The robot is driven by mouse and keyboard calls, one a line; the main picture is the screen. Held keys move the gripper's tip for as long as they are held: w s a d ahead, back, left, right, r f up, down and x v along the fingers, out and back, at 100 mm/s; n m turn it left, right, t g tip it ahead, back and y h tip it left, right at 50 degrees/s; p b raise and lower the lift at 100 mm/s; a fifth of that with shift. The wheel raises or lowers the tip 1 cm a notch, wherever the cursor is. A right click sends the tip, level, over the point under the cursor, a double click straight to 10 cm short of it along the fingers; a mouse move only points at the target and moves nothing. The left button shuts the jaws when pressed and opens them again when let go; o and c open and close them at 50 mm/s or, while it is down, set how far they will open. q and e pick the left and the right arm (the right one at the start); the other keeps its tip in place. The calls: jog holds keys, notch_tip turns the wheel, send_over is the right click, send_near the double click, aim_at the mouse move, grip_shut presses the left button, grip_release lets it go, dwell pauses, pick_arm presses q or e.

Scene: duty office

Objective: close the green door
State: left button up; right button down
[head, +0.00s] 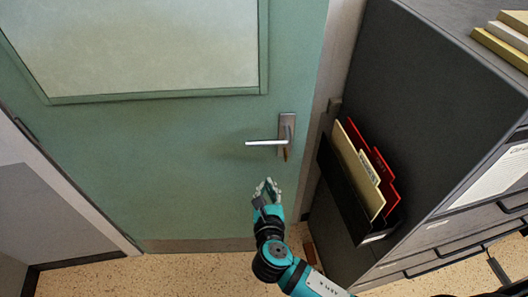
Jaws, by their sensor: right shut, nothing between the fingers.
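The green door (190,140) fills the left and middle of the head view, with a pale window panel (140,45) in its upper part. Its silver lever handle (267,142) sits near the right edge on a metal plate, with a small brownish piece hanging below. The door's right edge lies close along the frame (328,80); I cannot tell whether it is latched. My right gripper (267,187) is shut and empty, in front of the door, a little below the handle in the picture. Whether it touches the door is unclear. My left gripper is not in view.
A dark cabinet (390,75) stands close on the right, with a black file holder (345,195) of folders on its side and yellow books (505,40) on top. A grey panel (45,205) is at the left. Speckled floor (140,275) shows below the door.

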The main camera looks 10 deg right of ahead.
aim_at(263, 152)
jog(key=x, duration=0.4)
jog(key=p+x, duration=0.1)
jog(key=x, duration=0.4)
jog(key=r+x, duration=0.1)
jog(key=x, duration=0.3)
jog(key=shift+w+f+p, duration=0.1)
jog(key=shift+w+p, duration=0.25)
jog(key=shift+w, duration=0.05)
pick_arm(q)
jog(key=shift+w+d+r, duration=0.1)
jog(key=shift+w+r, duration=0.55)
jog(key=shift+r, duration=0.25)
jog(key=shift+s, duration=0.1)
